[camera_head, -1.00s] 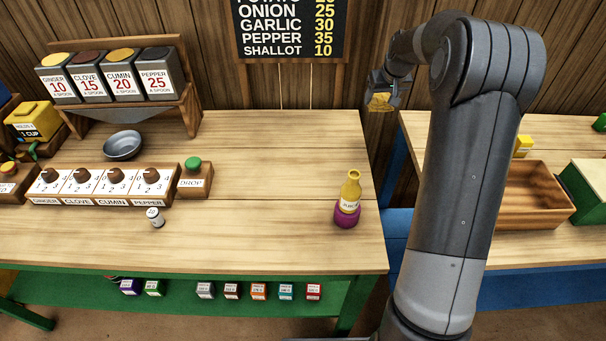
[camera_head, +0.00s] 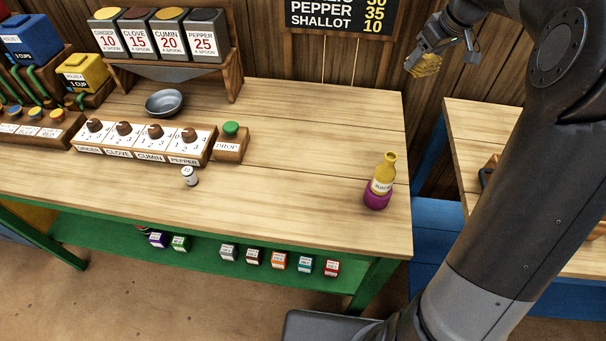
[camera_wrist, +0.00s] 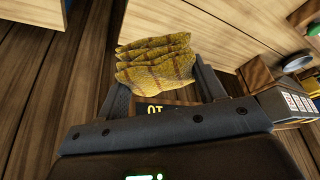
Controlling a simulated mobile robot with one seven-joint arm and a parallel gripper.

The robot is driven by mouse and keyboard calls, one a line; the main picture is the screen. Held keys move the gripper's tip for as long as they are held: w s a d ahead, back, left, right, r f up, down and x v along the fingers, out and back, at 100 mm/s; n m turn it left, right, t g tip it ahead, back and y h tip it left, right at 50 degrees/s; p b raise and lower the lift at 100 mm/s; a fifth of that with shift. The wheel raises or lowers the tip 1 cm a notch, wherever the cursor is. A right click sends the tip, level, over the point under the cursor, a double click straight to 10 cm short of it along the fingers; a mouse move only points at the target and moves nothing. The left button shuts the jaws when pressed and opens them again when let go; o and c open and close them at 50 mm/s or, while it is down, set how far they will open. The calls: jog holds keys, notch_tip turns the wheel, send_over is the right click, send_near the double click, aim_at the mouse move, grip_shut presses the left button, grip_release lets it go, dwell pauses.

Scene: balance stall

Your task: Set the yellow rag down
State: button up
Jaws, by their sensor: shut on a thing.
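The yellow rag (camera_head: 427,64) is a folded, striped cloth. My gripper (camera_head: 424,56) is shut on it and holds it in the air at the upper right of the head view, near the plank wall and past the back right corner of the wooden counter (camera_head: 330,150). In the wrist view the rag (camera_wrist: 156,62) sits bunched between the two fingers of my gripper (camera_wrist: 163,92). Its striped folds stick out beyond the fingertips.
A small white jar (camera_head: 189,176), a grey bowl (camera_head: 164,103) and a dial panel (camera_head: 140,143) are further left. The counter's middle right is bare. A second table (camera_head: 480,120) is at the right.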

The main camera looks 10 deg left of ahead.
jog(key=s+a+n+g, duration=0.2)
jog(key=s+a+n, duration=0.3)
jog(key=s, duration=0.4)
jog(key=s+a+n+g, duration=0.2)
jog(key=s+a+n, duration=0.2)
jog(key=s+n, duration=0.5)
jog(key=s+a+n+g, duration=0.3)
jog(key=s+a+n, duration=0.15)
jog(key=s, duration=0.55)
send_over(298, 207)
jog(key=d, duration=0.1)
jog(key=shift+n, duration=0.35)
jog(key=f, duration=1.2)
jog(key=w+f, duration=0.1)
jog(key=f, duration=0.6)
jog(key=shift+f, duration=1.95)
jog(key=shift+f, duration=0.15)
jog(key=o, duration=1)
